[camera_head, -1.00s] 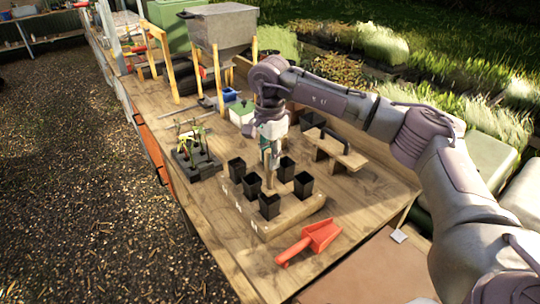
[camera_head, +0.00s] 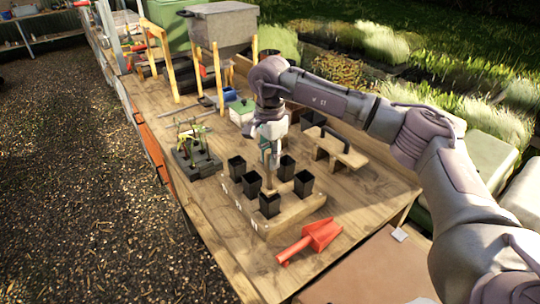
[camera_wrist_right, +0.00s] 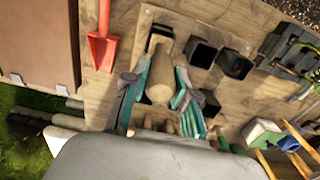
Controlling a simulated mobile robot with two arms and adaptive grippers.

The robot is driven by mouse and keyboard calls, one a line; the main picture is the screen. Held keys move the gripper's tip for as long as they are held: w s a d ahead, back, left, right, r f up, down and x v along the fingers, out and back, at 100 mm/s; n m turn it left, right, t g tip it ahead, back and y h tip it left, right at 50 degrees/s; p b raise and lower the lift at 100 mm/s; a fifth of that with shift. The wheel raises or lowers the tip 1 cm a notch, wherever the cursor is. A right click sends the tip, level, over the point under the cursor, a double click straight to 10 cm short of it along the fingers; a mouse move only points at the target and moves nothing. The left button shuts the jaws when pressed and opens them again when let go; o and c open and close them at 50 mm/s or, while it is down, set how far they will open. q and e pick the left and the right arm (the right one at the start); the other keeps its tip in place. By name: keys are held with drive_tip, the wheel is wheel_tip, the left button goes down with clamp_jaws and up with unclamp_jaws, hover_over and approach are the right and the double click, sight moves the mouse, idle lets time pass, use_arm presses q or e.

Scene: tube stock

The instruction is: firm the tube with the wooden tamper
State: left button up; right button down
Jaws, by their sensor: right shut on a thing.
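My right gripper (camera_head: 270,152) is shut on the wooden tamper (camera_head: 270,172), which hangs roughly upright among the black square tubes. In the right wrist view the fingers (camera_wrist_right: 158,98) clasp the tamper (camera_wrist_right: 160,72) from both sides. Its far end overlaps a tube (camera_wrist_right: 160,29); I cannot tell whether it is inside or only above it. In the head view the front tube (camera_head: 270,205) stands just before the tamper's lower end. Other tubes stand left (camera_head: 236,168), right (camera_head: 303,184) and behind (camera_head: 286,167). My left gripper is out of view.
The tubes stand in a low wooden block (camera_head: 288,216). A red scoop (camera_head: 311,240) lies in front. A dark tray with seedlings (camera_head: 197,158) is at left, and a wooden stand with a dark handle (camera_head: 341,151) is at right. The bench front left is clear.

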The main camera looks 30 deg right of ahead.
drive_tip(key=shift+f, duration=0.45)
drive_tip(key=shift+f+b, duration=1.35)
drive_tip(key=shift+f, duration=0.05)
idle(1.5)
drive_tip(key=shift+s+f, duration=0.15)
drive_tip(key=shift+f, duration=0.05)
idle(0.9)
drive_tip(key=shift+r, duration=0.15)
